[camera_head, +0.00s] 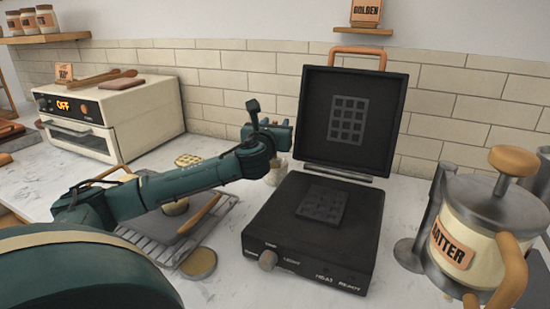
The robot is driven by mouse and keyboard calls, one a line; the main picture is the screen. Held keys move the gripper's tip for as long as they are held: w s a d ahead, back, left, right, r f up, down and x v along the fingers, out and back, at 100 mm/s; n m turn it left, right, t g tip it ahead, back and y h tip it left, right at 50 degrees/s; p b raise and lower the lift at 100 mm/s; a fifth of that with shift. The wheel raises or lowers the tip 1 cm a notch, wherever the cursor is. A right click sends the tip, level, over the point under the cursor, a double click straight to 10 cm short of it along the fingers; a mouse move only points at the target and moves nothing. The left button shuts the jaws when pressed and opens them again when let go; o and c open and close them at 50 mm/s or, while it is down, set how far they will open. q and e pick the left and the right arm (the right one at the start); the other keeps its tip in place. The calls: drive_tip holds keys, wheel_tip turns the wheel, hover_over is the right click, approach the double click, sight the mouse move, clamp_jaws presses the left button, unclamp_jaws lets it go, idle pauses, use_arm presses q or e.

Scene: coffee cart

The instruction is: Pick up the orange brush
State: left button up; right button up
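I cannot clearly make out an orange brush. A long orange-brown handle (200,214) lies slanting over a grey piece on the wire rack, but I cannot tell whether it belongs to a brush. My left gripper (268,128) is raised at the end of my arm, left of the open waffle iron (325,225). Its fingers are seen at a poor angle, so opening and contents are unclear. A small pale container (276,174) stands below it, partly hidden by the gripper and the iron. My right gripper is out of view.
A toaster oven (110,117) stands at the back left. The wire rack (153,245) holds small round items, partly behind my arm. A batter dispenser (478,240) stands at the right. Bare counter shows between rack and waffle iron. The iron's raised lid (380,115) stands tall.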

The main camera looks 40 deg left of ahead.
use_arm(q)
drive_tip(key=x, duration=0.2)
drive_tip(key=shift+w+a, duration=0.15)
drive_tip(key=shift+w, duration=0.1)
drive_tip(key=shift+c, duration=0.5)
clamp_jaws()
